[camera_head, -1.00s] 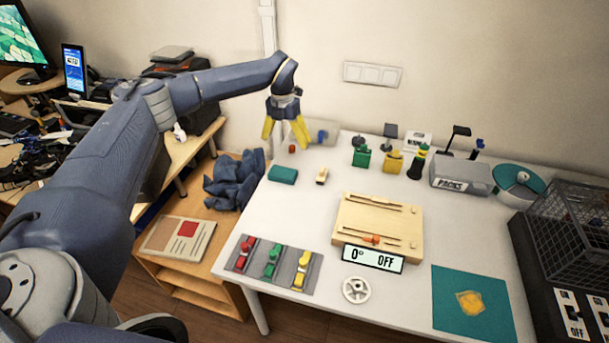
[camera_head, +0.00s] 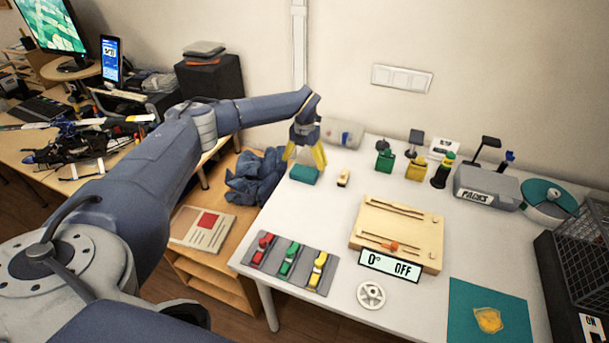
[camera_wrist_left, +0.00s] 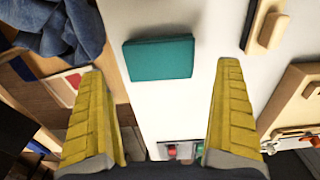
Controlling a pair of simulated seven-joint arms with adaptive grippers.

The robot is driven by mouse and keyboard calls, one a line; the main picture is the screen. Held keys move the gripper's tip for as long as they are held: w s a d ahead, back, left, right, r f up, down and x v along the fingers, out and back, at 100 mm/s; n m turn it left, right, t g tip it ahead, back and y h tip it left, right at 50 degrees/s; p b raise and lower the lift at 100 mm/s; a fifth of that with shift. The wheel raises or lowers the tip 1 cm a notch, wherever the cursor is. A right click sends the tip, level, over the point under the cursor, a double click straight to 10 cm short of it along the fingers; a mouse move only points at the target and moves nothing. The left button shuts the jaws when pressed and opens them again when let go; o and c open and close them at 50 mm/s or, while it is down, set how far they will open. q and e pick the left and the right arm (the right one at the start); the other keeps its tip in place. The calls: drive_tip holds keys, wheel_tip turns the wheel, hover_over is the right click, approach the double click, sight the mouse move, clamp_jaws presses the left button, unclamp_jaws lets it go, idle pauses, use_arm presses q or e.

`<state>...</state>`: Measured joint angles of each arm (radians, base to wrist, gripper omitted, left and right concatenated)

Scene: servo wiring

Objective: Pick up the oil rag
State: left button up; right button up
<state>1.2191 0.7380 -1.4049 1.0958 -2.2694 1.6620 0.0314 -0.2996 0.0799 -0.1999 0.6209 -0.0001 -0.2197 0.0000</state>
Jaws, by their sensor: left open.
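A flat teal pad with straight edges, perhaps a folded rag (camera_head: 304,174), lies on the white table near its left edge. It also shows in the wrist view (camera_wrist_left: 160,58), beyond and between my fingers. My left gripper (camera_head: 304,159) has yellow fingers, open and empty, just above and behind the pad; they also show in the wrist view (camera_wrist_left: 162,85). A crumpled dark blue cloth (camera_head: 256,178) lies on the lower wooden shelf to the left. No label shows which cloth is the oil rag. My right gripper is not in view.
Right of the pad lies a small wooden piece (camera_head: 343,179). A wooden slider board (camera_head: 398,230) and a grey tray (camera_head: 289,263) with coloured clips lie nearer. A teal mat (camera_head: 500,325) carries a yellow patch.

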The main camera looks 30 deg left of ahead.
sight(304, 171)
use_arm(q)
drive_tip(key=shift+s+f, duration=0.1)
drive_tip(key=shift+f, duration=2.65)
drive_tip(key=c, duration=0.8)
